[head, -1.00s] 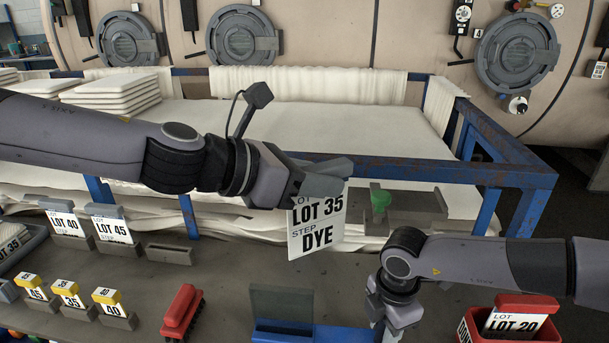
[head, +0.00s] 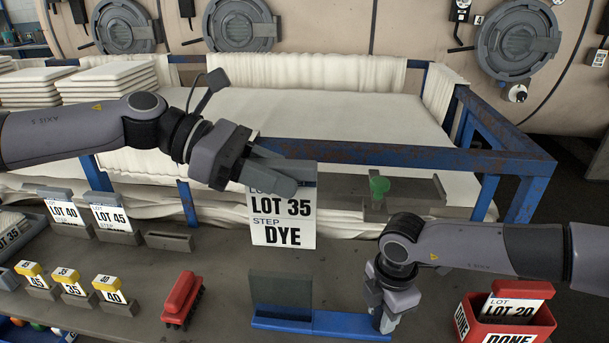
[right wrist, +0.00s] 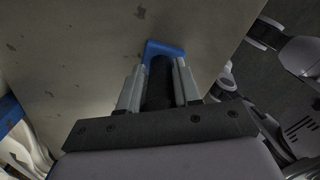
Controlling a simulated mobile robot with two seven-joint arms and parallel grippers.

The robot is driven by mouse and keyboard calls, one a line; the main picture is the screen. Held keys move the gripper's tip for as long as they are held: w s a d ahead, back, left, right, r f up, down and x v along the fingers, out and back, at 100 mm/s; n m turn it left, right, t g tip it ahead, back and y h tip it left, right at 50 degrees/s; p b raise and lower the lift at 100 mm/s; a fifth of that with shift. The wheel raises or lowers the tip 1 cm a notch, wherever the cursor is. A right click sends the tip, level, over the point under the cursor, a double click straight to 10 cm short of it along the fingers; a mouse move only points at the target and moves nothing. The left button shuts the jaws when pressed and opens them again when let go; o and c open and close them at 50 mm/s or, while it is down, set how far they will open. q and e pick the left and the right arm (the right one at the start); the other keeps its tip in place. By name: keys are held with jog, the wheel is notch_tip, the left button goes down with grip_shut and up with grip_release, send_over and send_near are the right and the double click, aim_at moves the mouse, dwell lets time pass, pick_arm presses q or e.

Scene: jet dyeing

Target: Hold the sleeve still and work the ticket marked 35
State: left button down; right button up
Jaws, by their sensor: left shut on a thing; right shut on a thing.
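A white ticket printed LOT 35, STEP DYE (head: 283,222) hangs nearly upright and face-on in the head view. My left gripper (head: 278,178) is shut on its grey top edge. Below it on the bench stands a blue holder (head: 340,325) with an upright dark grey plate (head: 280,288), which I take to be the sleeve. The ticket is apart from the plate, above it in the picture. My right gripper (head: 383,318) is shut at the holder's right end. In the right wrist view its fingers (right wrist: 158,88) straddle a dark part with a blue end (right wrist: 162,48).
LOT 40 (head: 66,212) and LOT 45 (head: 110,218) cards stand at left, near an empty grey slot (head: 168,241). Small yellow-topped tickets include a 35 (head: 73,289). A red brush (head: 181,302) lies left of the holder; a red DONE bin (head: 465,325) stands right.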

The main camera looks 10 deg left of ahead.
pick_arm(q)
jog(key=shift+a+r, duration=0.1)
jog(key=shift+a, duration=0.25)
notch_tip(320, 180, down, 18)
jog(key=shift+f, duration=0.2)
dwell(2.5)
dwell(0.5)
jog(key=c, duration=0.8)
grip_release()
jog(key=shift+a, duration=0.1)
